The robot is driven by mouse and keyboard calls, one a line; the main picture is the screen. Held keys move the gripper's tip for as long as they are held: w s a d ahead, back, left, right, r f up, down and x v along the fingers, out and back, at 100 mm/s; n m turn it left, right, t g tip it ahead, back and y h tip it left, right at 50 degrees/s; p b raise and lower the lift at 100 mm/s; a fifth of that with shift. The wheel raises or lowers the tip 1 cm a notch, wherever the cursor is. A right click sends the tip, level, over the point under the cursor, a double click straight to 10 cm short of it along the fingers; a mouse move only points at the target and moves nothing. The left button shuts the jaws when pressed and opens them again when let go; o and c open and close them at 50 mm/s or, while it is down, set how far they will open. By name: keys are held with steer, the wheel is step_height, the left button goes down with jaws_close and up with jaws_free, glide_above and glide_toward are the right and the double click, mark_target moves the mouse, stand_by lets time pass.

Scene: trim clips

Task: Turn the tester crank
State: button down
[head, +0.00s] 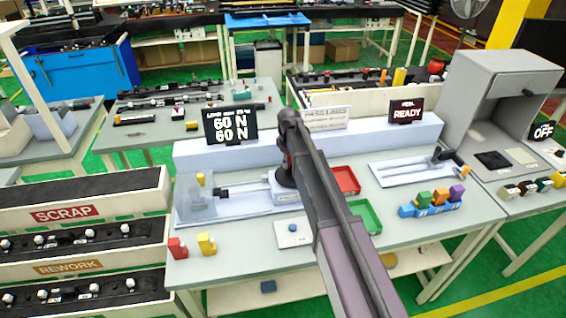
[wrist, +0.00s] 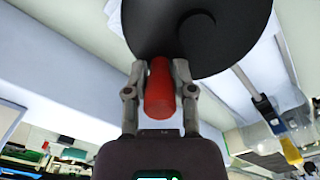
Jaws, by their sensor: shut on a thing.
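In the wrist view my gripper (wrist: 158,66) is shut on the red crank handle (wrist: 159,95), with one finger on each side. The handle stands out from a large black crank disc (wrist: 190,30). In the head view the tester (head: 240,200) sits on the bench, with a rail and a clear guard at its left. My arm hides most of the crank there, and the fingertips cannot be made out. A black screen (head: 239,124) behind the tester reads 60 N on two lines.
Red (head: 345,180) and green (head: 365,215) trays lie right of the tester. A blue rack (head: 430,209) holds coloured clips. Loose red (head: 177,247) and yellow (head: 206,243) clips stand at the front left. A READY screen (head: 406,111) stands at the back right.

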steer(key=shift+s+d+m, duration=0.15)
steer(key=shift+s+m, duration=0.05)
steer(key=shift+m, duration=0.2)
stand_by(0.5)
steer(key=shift+d+m, duration=0.45)
steer(key=shift+m, duration=0.65)
steer(key=d+m, duration=0.1)
steer(key=m, duration=0.2)
steer(key=shift+d+m, duration=0.2)
steer(key=shift+m, duration=0.1)
steer(key=m, duration=0.2)
steer(key=d+m, duration=0.1)
steer(key=m, duration=0.1)
steer(key=s+d+m, duration=0.1)
steer(key=m, duration=0.1)
steer(key=shift+s, duration=0.1)
steer(key=shift+m, duration=0.3)
steer(key=shift+c, duration=2.3)
jaws_free()
